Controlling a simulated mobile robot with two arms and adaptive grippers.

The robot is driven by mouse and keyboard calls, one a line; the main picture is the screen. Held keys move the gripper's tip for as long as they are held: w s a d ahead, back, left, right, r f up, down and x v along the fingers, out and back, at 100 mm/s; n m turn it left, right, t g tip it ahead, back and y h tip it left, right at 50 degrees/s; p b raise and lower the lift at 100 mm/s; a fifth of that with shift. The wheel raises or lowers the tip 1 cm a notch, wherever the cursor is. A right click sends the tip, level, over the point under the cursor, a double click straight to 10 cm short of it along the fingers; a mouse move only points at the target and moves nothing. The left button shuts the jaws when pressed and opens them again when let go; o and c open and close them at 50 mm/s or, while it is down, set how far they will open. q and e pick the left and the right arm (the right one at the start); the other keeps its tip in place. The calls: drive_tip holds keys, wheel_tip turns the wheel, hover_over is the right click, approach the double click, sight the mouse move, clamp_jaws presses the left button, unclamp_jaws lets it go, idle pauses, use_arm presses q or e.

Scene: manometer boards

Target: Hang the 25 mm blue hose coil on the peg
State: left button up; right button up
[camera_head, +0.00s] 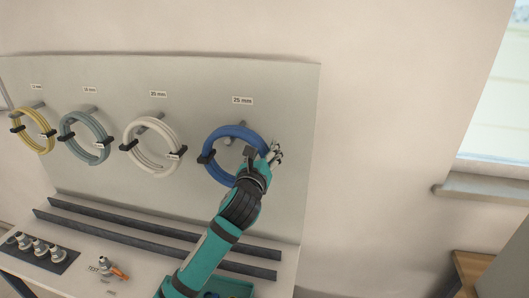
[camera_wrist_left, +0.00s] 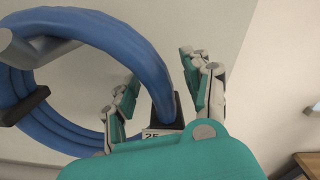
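The blue hose coil (camera_head: 211,171) is at the 25 mm place on the right of the board, upright, with dark ties. The grey peg (camera_head: 228,141) shows inside the ring near its top. In the left wrist view the peg (camera_wrist_left: 22,48) passes into the blue coil (camera_wrist_left: 75,138). I cannot tell whether the coil's weight rests on it. My left gripper (camera_head: 276,154) is at the coil's right side. In the left wrist view its fingers (camera_wrist_left: 162,95) stand either side of the hose, with gaps showing. A white tag shows near the dark tie there. My right gripper is not seen.
Yellow (camera_head: 47,143), grey-blue (camera_head: 69,141) and white (camera_head: 131,150) coils hang to the left on the board (camera_head: 190,100). Dark rails (camera_head: 150,228) lie on the bench below. Fittings (camera_head: 38,246) and an orange-handled valve (camera_head: 112,268) are at lower left. Wall right of the board is clear.

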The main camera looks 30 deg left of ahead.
use_arm(q)
drive_tip(key=shift+f, duration=0.1)
drive_tip(key=v, duration=1.2)
drive_tip(key=s+d+f+n+g+h, duration=0.1)
drive_tip(key=s+f+n+g, duration=0.35)
drive_tip(key=f+n, duration=0.35)
drive_tip(key=s+d+f+n+g+h, duration=0.1)
drive_tip(key=s+f+n+g, duration=0.2)
drive_tip(key=s+f+n, duration=0.5)
drive_tip(key=s+d+f+n+g+h, duration=0.1)
drive_tip(key=s+d+f+n+g, duration=0.15)
drive_tip(key=s+f+n, duration=0.4)
drive_tip(key=s+d+f+n+g+h, duration=0.2)
drive_tip(key=s+f+n+g, duration=0.25)
drive_tip(key=s+f, duration=0.2)
wheel_tip(320, 180, down, 27)
drive_tip(key=s+b, duration=0.2)
drive_tip(key=b, duration=0.1)
drive_tip(key=s+a+f+g+b, duration=0.2)
drive_tip(key=s+f, duration=1.4)
drive_tip(key=f, duration=0.3)
drive_tip(key=shift+s+a+f+y, duration=0.3)
drive_tip(key=shift+s+a+f, duration=0.05)
drive_tip(key=shift+a, duration=0.05)
